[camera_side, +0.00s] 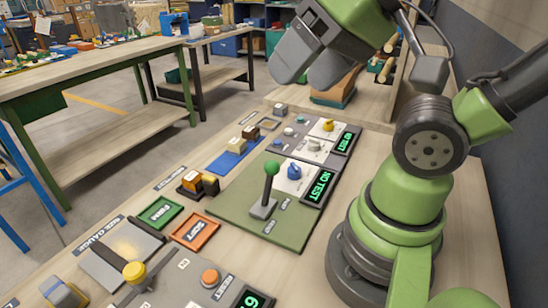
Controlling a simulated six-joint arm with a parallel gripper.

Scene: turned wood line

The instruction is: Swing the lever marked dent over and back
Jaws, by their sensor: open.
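A lever with a green ball knob (271,168) stands nearly upright on a small grey base, on a green board (300,236). Small labels lie beside its base, too small to read, so I cannot tell whether one says dent. My gripper (308,72) is at the top of the view, open and empty, well above and apart from the lever. Its two grey fingers point down and left.
A blue knob (293,171) and a NO TEST display (319,187) sit right of the lever. A green tray (160,212) and an orange tray (195,231) lie to the left. A yellow knob (134,272) and an orange button (210,278) are in front.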

